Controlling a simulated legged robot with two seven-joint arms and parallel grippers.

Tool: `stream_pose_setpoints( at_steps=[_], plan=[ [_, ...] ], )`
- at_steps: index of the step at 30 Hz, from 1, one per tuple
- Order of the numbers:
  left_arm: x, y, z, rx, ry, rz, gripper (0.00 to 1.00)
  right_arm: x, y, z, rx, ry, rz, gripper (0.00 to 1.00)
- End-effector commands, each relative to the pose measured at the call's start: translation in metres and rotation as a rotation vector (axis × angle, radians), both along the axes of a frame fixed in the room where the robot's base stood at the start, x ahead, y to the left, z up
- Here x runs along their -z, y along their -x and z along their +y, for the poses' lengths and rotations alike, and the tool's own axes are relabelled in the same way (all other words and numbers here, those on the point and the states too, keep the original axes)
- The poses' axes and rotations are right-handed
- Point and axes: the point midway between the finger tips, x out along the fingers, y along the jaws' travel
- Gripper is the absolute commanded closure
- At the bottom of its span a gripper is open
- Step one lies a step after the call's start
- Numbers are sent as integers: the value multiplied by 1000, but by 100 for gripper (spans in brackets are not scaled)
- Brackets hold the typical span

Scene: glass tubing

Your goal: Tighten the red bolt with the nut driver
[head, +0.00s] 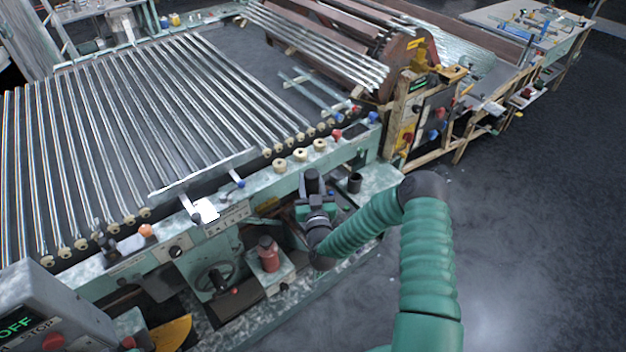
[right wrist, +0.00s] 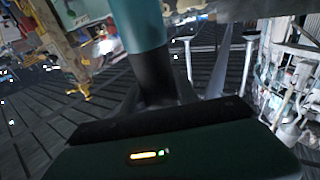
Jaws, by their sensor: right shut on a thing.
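My right gripper (head: 313,190) is above the front ledge of the green machine, with my arm reaching in from the lower right. It is shut on a tool, apparently the nut driver, whose teal shaft and black lower section (right wrist: 140,45) show large in the right wrist view. In the head view the tool is small and dark, hard to separate from the gripper. A small red knob (head: 337,134) sits on the machine's rail behind the gripper; I cannot tell whether it is the red bolt. The tool's far end is not clear. My left gripper is out of view.
A rack of glass tubes (head: 150,115) lies behind the rail. A red bottle (head: 268,253) stands below left. A grey control box (head: 45,310) is at the lower left. The floor (head: 520,220) at right is clear.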

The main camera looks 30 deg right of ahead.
Motion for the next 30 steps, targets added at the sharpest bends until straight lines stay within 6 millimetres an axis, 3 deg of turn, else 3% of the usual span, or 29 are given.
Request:
stream_pose_setpoints(
  at_steps=[7, 21, 30],
  plan=[
    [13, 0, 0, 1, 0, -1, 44, 16, 1, -8, 3, -2, -5, 100],
    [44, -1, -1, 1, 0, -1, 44, 54, 0, 0, 0, 4, -5, 100],
    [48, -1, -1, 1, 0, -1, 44, 60, 1, -6, 3, -1, -6, 100]
  ],
)
